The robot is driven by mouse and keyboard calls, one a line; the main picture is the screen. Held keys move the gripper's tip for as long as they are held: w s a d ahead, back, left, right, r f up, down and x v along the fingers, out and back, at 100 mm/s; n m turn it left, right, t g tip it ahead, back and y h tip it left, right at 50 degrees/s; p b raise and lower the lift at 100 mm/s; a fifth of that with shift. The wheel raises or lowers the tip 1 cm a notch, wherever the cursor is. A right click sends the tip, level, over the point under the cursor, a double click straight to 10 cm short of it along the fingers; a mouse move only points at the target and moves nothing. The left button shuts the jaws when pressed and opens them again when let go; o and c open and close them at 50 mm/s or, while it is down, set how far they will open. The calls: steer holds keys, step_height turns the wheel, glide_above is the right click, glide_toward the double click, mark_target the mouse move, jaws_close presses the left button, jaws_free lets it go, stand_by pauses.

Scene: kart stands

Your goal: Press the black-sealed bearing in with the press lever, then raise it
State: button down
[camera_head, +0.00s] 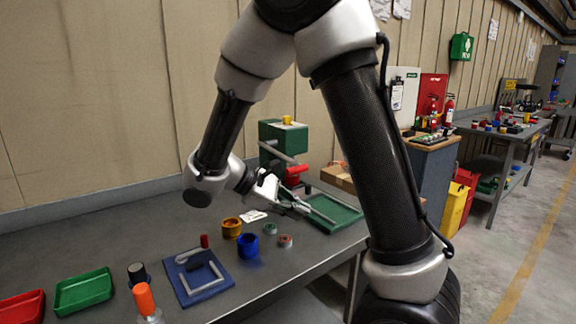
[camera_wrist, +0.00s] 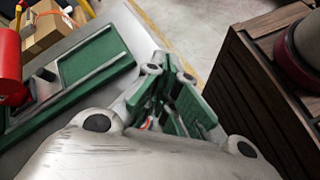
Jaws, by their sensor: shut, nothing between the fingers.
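The green press (camera_head: 283,138) stands at the back of the bench. A grey bar (camera_head: 277,151) slants down across its front towards a red grip-like part (camera_head: 297,170); a large red cylinder (camera_wrist: 10,65) shows at the left edge of the wrist view. The press's green base (camera_head: 338,214) lies to the right, and its bare plate shows in the wrist view (camera_wrist: 95,62). My gripper (camera_head: 303,208) is shut and empty, in front of the press by the base's left side; its fingers (camera_wrist: 165,100) show in the wrist view. I cannot make out the black-sealed bearing.
A green-centred ring (camera_head: 270,229), a reddish ring (camera_head: 285,241), an orange cup (camera_head: 231,228) and a blue cup (camera_head: 247,245) stand left of the base. A blue fixture (camera_head: 220,288) is further left. Cardboard boxes (camera_head: 340,178) lie behind; a cabinet (camera_wrist: 270,85) flanks the bench.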

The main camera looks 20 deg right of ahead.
steer(key=s+d+r+m+t+y, duration=0.1)
steer(key=s+r+m+y, duration=0.1)
steer(key=s+m+y, duration=0.15)
steer(key=s+d+r+m+y, duration=0.1)
steer(key=s+d+m+y, duration=0.1)
steer(key=s+y, duration=0.25)
step_height(320, 180, up, 18)
steer(key=r+n+t+y, duration=0.1)
steer(key=n+t+y, duration=0.3)
steer(key=n, duration=1.2)
glide_above(294, 170)
steer(key=s+d, duration=0.1)
steer(key=s, duration=0.4)
steer(key=shift+t+h, duration=0.3)
steer(key=shift+t, duration=0.2)
steer(key=x, duration=1.4)
steer(key=shift+f, duration=0.2)
steer(key=shift+f, duration=0.85)
steer(key=shift+r, duration=0.1)
